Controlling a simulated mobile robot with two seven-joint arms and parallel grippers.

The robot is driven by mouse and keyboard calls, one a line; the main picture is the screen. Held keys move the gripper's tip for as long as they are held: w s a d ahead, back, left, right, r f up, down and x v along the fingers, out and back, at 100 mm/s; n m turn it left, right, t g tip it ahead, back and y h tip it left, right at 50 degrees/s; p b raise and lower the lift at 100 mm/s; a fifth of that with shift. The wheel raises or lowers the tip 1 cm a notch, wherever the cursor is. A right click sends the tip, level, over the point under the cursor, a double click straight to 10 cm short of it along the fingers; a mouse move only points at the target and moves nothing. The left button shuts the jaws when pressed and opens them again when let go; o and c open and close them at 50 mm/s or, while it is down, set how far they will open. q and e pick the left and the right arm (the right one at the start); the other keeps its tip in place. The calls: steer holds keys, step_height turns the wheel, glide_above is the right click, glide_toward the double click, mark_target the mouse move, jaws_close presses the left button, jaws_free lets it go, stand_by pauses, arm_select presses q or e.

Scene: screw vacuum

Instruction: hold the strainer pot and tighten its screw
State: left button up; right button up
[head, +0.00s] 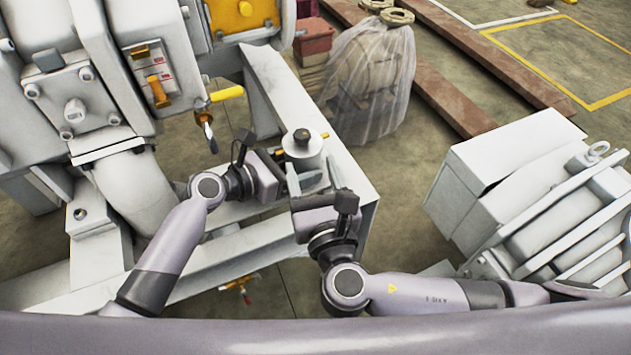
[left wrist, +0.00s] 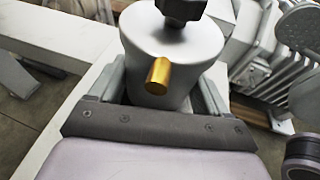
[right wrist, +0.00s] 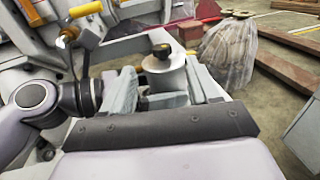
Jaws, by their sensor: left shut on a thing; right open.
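The strainer pot (head: 302,155) is a grey cylinder on the white frame, with a black screw knob (head: 302,137) on its lid. In the left wrist view, the pot (left wrist: 185,45) stands upright between the fingers of my left gripper (left wrist: 163,85), which is shut on its sides. A brass stub (left wrist: 158,75) sticks out of the pot towards that camera. My right gripper (head: 313,168) is open and empty on the near side of the pot. In the right wrist view, the pot (right wrist: 165,75) and knob (right wrist: 161,50) are ahead, between and beyond the right fingers.
A large grey machine (head: 100,80) with a yellow-handled valve (head: 226,94) stands at the left. A ribbed grey motor housing (head: 570,215) is at the right. A plastic-wrapped item (head: 372,85) and brown beams (head: 455,95) lie behind. The space above the pot looks clear.

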arm_select(q)
steer(key=shift+r, duration=0.15)
arm_select(e)
steer(key=shift+v, duration=1.2)
arm_select(q)
steer(key=shift+w, duration=0.1)
